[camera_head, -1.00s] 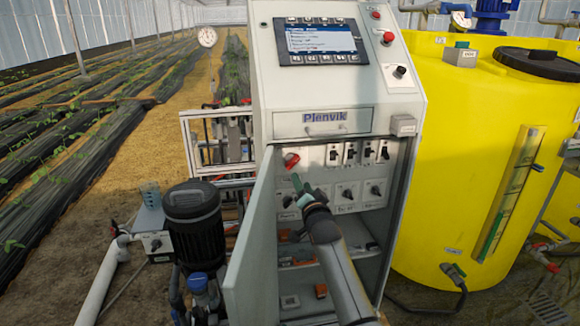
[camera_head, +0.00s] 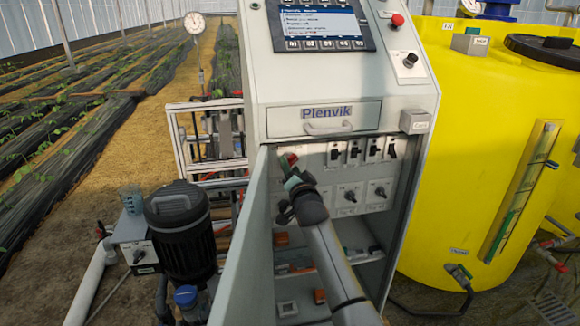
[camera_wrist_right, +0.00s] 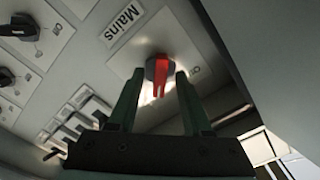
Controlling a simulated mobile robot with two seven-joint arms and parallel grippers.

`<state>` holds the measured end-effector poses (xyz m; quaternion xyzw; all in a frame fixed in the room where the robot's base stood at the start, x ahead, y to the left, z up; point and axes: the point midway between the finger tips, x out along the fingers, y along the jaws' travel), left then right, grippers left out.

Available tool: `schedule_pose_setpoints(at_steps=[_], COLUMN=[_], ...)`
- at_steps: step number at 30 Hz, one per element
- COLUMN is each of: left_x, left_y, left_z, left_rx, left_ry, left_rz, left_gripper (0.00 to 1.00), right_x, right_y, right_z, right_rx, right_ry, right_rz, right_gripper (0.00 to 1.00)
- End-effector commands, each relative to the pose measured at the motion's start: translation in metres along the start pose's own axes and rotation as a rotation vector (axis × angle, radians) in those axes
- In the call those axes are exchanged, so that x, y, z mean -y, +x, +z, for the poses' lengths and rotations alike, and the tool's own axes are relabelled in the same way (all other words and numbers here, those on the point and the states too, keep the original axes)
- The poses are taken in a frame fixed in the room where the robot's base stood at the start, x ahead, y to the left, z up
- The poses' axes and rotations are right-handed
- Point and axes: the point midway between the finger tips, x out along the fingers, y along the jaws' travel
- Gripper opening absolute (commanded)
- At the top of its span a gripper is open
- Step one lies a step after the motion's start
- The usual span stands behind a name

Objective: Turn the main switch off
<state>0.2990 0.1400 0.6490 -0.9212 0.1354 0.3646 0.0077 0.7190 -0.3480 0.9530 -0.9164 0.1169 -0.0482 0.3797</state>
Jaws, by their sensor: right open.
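The main switch (camera_wrist_right: 159,71) is a red rotary handle on a light plate under a label reading "Mains" in the right wrist view. In the head view it shows as a small red spot (camera_head: 288,159) at the upper left inside the open cabinet. My right gripper (camera_wrist_right: 160,84) is open, with its green fingers on either side of the red handle. I cannot tell whether they touch it. In the head view my right gripper (camera_head: 291,173) partly covers the switch. My left gripper is not in view.
The open cabinet door (camera_head: 242,255) stands left of my right arm. Other switches (camera_head: 355,153) sit right of the main switch. A drawer (camera_head: 325,119) marked "Plenvik" is above. A black motor (camera_head: 180,225) stands at the left, a yellow tank (camera_head: 475,150) at the right.

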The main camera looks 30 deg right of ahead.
Motion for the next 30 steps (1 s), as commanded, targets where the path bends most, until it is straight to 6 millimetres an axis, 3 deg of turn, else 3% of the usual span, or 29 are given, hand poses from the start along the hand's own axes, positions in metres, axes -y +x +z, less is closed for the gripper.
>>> schedule_pose_setpoints(at_steps=[8, 22, 30], left_x=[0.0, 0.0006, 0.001], left_y=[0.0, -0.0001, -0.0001], left_z=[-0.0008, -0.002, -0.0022], left_rx=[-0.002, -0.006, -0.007], left_ry=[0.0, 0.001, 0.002], left_rz=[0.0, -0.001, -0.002], left_gripper=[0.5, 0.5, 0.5], right_x=[0.0002, -0.0001, 0.0], right_y=[0.0001, 0.0, 0.0], right_z=[-0.0002, 0.0, 0.0], right_rx=[0.0, 0.0, 0.0], right_ry=[0.0, 0.0, 0.0], right_rz=[0.0, 0.0, 0.0], right_gripper=[0.49, 0.0, 0.0])
